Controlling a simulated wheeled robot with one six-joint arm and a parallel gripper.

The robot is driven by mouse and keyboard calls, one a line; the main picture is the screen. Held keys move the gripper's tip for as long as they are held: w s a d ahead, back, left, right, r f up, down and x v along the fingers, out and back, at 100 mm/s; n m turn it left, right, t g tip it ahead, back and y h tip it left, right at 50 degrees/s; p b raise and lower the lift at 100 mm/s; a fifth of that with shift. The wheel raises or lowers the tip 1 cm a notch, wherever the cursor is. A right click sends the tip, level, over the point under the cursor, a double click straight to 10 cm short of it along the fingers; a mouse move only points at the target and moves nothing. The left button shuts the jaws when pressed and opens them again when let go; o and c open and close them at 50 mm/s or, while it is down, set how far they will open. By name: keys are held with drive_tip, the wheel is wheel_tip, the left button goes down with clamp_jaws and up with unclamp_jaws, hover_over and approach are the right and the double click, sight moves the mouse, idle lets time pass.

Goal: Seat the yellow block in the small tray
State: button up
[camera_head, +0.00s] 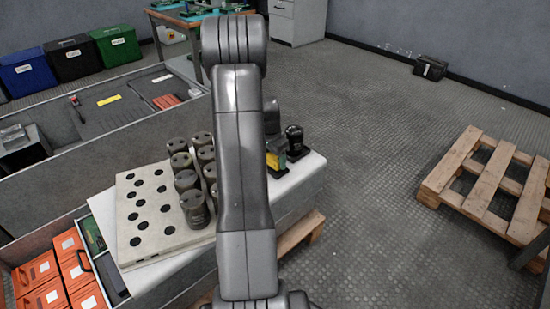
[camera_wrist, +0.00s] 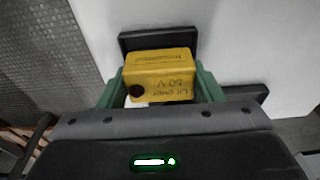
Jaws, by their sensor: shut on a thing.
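The yellow block (camera_wrist: 160,75) is held between the two green fingers of my gripper (camera_wrist: 160,88) in the wrist view. It has dark printed lettering and a dark round spot at one corner. A small black tray (camera_wrist: 158,38) shows right behind the block, over the white top. The block hides part of the tray, and I cannot tell whether the two touch. In the head view the yellow block (camera_head: 273,161) shows just right of my arm, near the right end of the white table. My arm hides much of the gripper there.
A pale board (camera_head: 140,215) with dark round holes and several grey-brown cylinders (camera_head: 193,205) stand left of my arm on the white table (camera_head: 310,162). A black cylinder (camera_head: 293,137) stands beside the block. A wooden pallet (camera_head: 480,185) lies right; floor between is clear.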

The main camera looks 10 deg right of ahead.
drive_tip(key=shift+f+b, duration=0.45)
drive_tip(key=shift+f, duration=0.25)
idle(1.1)
drive_tip(key=o, duration=1.2)
drive_tip(key=shift+o, duration=0.2)
wheel_tip(320, 180, up, 14)
drive_tip(key=s+a+p, duration=0.1)
drive_tip(key=p, duration=0.3)
drive_tip(key=shift+a+f+p, duration=0.15)
drive_tip(key=shift+a+p, duration=0.2)
drive_tip(key=shift+a, duration=0.05)
drive_tip(key=f+b, duration=0.1)
drive_tip(key=f, duration=0.3)
drive_tip(key=d+f+b, duration=0.1)
drive_tip(key=f+b, duration=0.1)
drive_tip(key=f, duration=0.3)
drive_tip(key=w+f+b, duration=0.1)
drive_tip(key=f, duration=0.3)
drive_tip(key=shift+d+f+b, duration=0.35)
drive_tip(key=shift+d+b, duration=0.05)
drive_tip(key=shift+r, duration=0.1)
drive_tip(key=shift+r, duration=0.1)
